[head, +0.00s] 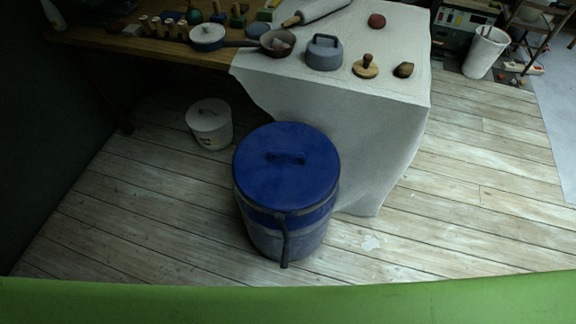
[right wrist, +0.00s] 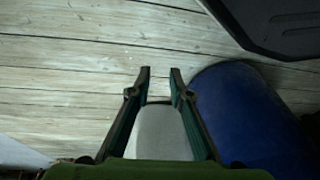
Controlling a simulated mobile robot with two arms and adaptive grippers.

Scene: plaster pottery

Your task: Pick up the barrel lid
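The barrel lid (head: 287,165) is blue and round, with a raised handle (head: 287,157) across its middle. It sits on top of the blue barrel (head: 300,240), which stands upright on the floor in front of the cloth-covered table. A dark strap or lever hangs down the barrel's front. In the right wrist view, my right gripper (right wrist: 160,76) has its fingers apart, with no object clearly held. A blue rounded surface (right wrist: 250,115) of the barrel or its lid shows right of the fingers; the handle is not visible there. My left gripper is in neither view.
A white lidded bucket (head: 209,127) stands behind and left of the barrel. The white cloth (head: 390,120) hangs close behind it. Pots and tools, including a grey lidded pot (head: 324,56), lie on the table. The plank floor (head: 460,190) to the right is mostly clear.

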